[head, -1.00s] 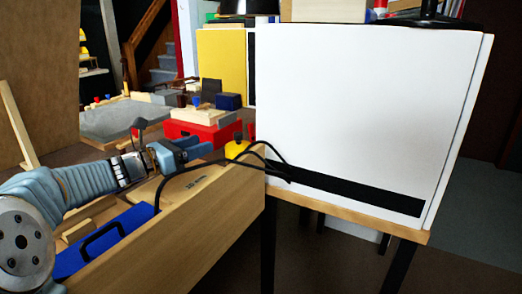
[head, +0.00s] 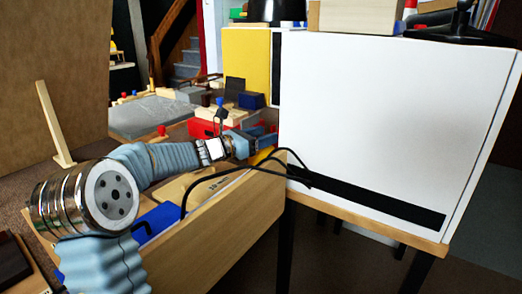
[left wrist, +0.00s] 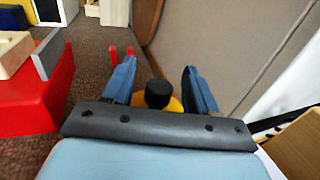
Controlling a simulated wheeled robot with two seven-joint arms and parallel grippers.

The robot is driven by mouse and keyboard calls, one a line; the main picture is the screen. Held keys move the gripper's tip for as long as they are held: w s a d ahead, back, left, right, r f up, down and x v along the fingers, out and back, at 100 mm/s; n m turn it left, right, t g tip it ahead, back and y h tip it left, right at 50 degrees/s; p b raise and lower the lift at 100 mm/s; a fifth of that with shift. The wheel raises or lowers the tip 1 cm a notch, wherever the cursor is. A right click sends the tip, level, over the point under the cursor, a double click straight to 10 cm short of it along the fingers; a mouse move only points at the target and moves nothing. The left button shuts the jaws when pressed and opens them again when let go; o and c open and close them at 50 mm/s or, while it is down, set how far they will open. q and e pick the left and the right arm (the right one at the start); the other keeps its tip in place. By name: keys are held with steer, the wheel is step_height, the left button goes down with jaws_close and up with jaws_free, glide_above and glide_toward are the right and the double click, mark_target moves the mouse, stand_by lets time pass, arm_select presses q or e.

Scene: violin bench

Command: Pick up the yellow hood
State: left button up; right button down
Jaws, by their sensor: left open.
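The yellow hood (head: 262,155) shows in the head view as a small yellow patch beside the white cabinet, mostly hidden behind my left gripper (head: 268,139). In the left wrist view the hood (left wrist: 174,104) is a yellow rounded thing with a black knob (left wrist: 158,93) on top. It lies between the two blue fingers of my left gripper (left wrist: 160,72), which are spread open. A gap shows between the knob and each finger. The dark gripper body hides the hood's lower part. My right gripper is in neither view.
The white cabinet (head: 390,120) stands close on the right. A wooden box (head: 225,220) with a blue handled thing (head: 158,218) and black cables is below my left arm. A red box (head: 200,128) is behind, also in the left wrist view (left wrist: 40,100).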

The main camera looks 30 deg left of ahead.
arm_select(q)
jaws_close()
stand_by(0.3)
